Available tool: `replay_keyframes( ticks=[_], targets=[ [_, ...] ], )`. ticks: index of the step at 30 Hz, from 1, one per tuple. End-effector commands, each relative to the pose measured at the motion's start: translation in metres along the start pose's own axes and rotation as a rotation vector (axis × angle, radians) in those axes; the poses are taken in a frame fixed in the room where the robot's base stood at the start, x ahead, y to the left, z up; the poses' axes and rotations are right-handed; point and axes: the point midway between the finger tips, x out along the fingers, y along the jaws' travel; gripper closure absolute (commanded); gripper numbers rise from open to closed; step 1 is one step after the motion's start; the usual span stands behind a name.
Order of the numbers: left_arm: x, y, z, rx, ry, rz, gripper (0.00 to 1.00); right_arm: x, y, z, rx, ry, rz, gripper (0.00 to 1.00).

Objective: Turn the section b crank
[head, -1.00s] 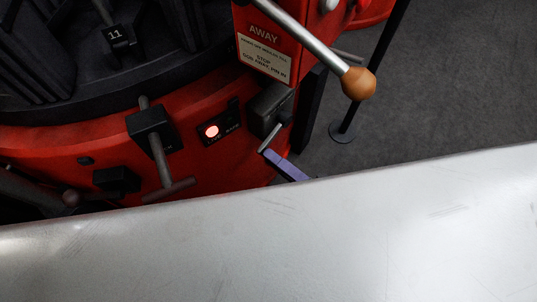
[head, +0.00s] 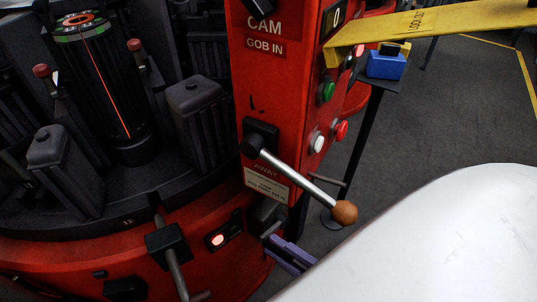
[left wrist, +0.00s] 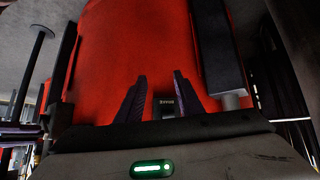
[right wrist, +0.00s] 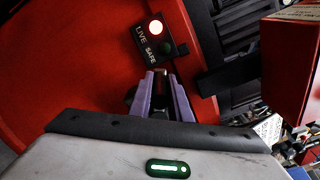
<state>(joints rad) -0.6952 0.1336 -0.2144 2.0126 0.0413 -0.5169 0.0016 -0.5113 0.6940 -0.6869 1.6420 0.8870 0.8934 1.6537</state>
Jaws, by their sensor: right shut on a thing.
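In the head view my right gripper (head: 288,252), with purple fingers, is at the lower corner of the red machine. It is shut on a small grey crank handle (head: 271,229) that comes from a dark box (head: 262,214) on the column; the fingers partly hide it. In the right wrist view the fingers (right wrist: 161,95) close around a dark piece, below a LIVE/SAFE lamp plate (right wrist: 152,40) with the red lamp lit. No section b lettering is readable.
A long lever with a brown knob (head: 345,212) juts out above my right gripper. Another crank with a T-shaped handle (head: 175,275) is to the left. A yellow bar (head: 440,28) crosses at upper right. Dark floor (head: 440,125) is open at right.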

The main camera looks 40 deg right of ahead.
Motion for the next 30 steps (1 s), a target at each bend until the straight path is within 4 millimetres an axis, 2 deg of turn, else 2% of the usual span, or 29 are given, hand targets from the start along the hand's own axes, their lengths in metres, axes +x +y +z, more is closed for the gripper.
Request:
replay_keyframes(
  ticks=[9,20,21,23,30],
  targets=[
    [-0.0012,0.0004,-0.0104,0.001,0.014,-0.001,0.66,0.0008,-0.0067,-0.0009,-0.008,-0.001,-0.002,1.0],
    [-0.0011,0.001,-0.0101,0.0,0.014,0.0,0.66,0.0011,-0.0069,-0.0018,-0.011,-0.001,-0.002,1.0],
    [-0.0012,0.001,-0.0099,0.0,0.013,0.0,0.66,0.0011,-0.0069,-0.0018,-0.011,-0.001,-0.002,0.76],
    [-0.0014,0.0012,-0.0092,-0.001,0.012,0.001,0.66,0.0011,-0.0066,-0.0016,-0.01,-0.001,-0.001,0.66],
    [-0.0029,0.0022,-0.0045,-0.003,0.004,0.002,0.66,0.0012,-0.0057,-0.0004,-0.007,-0.002,0.001,0.64]
  ],
)
